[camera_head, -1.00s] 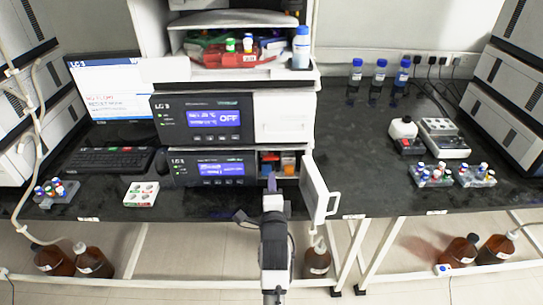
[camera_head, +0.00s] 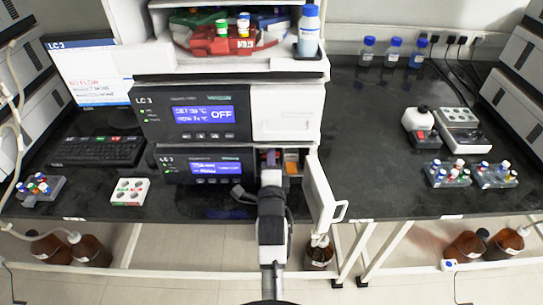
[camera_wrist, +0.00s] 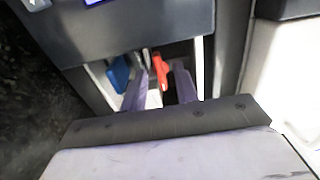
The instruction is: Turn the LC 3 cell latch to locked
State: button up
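The lower LC 3 unit (camera_head: 203,167) has an open compartment at its right end, with its white door (camera_head: 322,195) swung out to the right. My gripper (camera_head: 270,158) reaches into this compartment. In the wrist view its two purple fingers (camera_wrist: 161,72) are apart. A red lever-like part (camera_wrist: 160,66), likely the cell latch, shows between the fingertips, nearer the right finger. I cannot tell whether it touches either finger, or its exact turn. A blue part (camera_wrist: 118,75) is left of the fingers. In the head view, an orange part (camera_head: 291,167) shows right of my gripper.
The open door stands close on the right of my arm. The upper LC 3 unit (camera_head: 210,113) sits directly above the compartment.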

grip_shut()
dwell(0.5)
jog(key=n, duration=0.6)
jog(key=shift+r+n+b, duration=0.1)
jog(key=shift+n+b, duration=0.2)
jog(key=shift+b, duration=0.05)
jog(key=n, duration=0.5)
jog(key=shift+n, duration=0.3)
jog(key=n, duration=0.5)
jog(key=shift+r+n, duration=0.1)
jog(key=shift+n, duration=0.2)
